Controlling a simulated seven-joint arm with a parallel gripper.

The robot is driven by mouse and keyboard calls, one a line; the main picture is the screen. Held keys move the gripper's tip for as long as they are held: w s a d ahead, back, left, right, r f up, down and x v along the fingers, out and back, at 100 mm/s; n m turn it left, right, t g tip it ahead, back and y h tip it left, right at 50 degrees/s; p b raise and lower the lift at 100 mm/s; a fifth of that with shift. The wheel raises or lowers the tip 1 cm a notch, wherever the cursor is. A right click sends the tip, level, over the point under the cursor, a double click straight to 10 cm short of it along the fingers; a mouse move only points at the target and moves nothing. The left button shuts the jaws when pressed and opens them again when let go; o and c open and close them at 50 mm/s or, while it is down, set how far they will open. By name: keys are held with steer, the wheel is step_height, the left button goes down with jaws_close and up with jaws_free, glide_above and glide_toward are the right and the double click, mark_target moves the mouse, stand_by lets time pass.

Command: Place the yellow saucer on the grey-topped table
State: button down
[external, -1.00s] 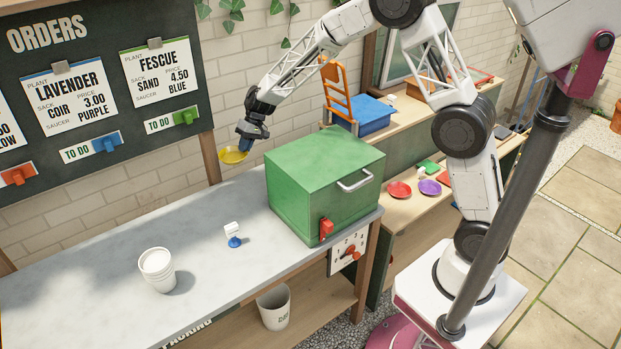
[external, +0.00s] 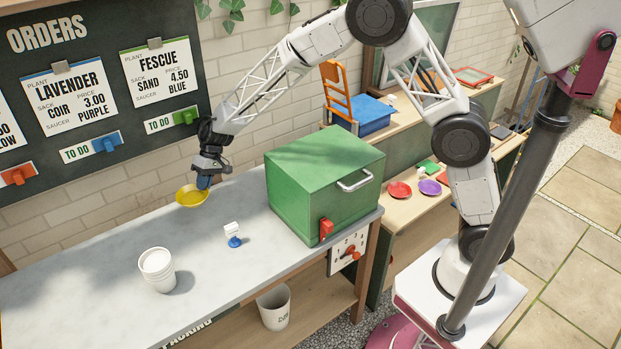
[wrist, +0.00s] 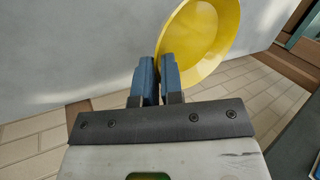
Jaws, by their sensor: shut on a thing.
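The yellow saucer (external: 191,196) is held by its rim in my gripper (external: 204,183). In the external view it hangs over the back part of the grey-topped table (external: 90,255), in front of the brick wall. It looks a little above the table top, but the exact height is hard to tell. In the wrist view the saucer (wrist: 205,40) sits up and right of the blue fingers (wrist: 158,80), which are shut on its edge. The grey table top (wrist: 70,50) lies behind it there.
A stack of white cups (external: 157,268) and a small white and blue item (external: 233,234) stand on the table. A green box (external: 325,180) fills its right end. Red (external: 399,190) and purple (external: 430,187) saucers lie on the side shelf. The left table area is clear.

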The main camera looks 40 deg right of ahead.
steer(key=n, duration=0.2)
glide_above(189, 236)
steer(key=d, duration=0.2)
steer(key=shift+w+a+r+g, duration=0.2)
steer(key=shift+w+r+g, duration=0.15)
steer(key=shift+g, duration=0.15)
steer(key=shift+f, duration=3.15)
steer(key=shift+f, duration=1.85)
steer(key=shift+f, duration=0.1)
steer(key=c, duration=1.5)
jaws_free()
steer(key=shift+c, duration=0.2)
